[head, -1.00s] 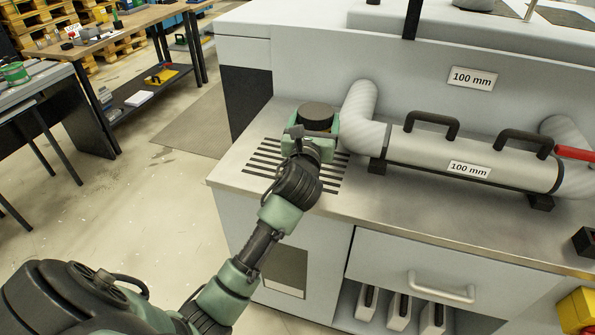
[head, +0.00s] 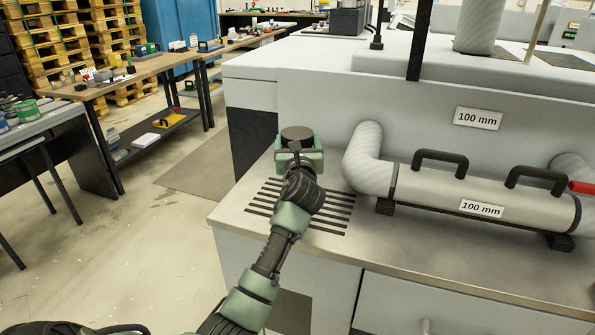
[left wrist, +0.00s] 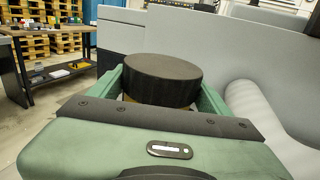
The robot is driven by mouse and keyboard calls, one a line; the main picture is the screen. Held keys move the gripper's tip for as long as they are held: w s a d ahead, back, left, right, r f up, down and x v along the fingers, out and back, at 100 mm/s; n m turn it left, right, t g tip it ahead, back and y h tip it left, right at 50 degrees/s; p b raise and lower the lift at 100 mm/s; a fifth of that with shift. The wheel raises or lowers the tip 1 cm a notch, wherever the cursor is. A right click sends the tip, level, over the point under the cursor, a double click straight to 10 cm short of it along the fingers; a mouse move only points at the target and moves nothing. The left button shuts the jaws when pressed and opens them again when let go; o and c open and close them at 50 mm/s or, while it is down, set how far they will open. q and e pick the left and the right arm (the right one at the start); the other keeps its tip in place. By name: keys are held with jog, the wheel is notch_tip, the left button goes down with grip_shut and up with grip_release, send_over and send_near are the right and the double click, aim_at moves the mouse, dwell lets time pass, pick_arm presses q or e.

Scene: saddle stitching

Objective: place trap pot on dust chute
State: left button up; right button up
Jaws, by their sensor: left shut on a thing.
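A round pot with a dark, flat top (head: 297,133), which I take as the trap pot, is in my left gripper (head: 300,155). The left wrist view shows its black lid (left wrist: 163,78) between the two green fingers, with a little brownish body below the lid. The gripper is shut on it and holds it upright over the back of the slotted grille, left of the pipe elbow. My right gripper is not in view.
The slotted grille (head: 325,222) is set in the steel counter (head: 430,245). Two black handles (head: 440,160) stand up from the pipe. A second grey pipe (head: 480,25) rises on top of the machine. Work tables (head: 130,85) stand at the left, with open floor between.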

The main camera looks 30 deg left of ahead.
pick_arm(q)
notch_tip(320, 180, down, 8)
jog(key=shift+r+b, duration=0.15)
jog(key=shift+b, duration=0.65)
jog(key=o, duration=1.7)
jog(key=v, duration=1.2)
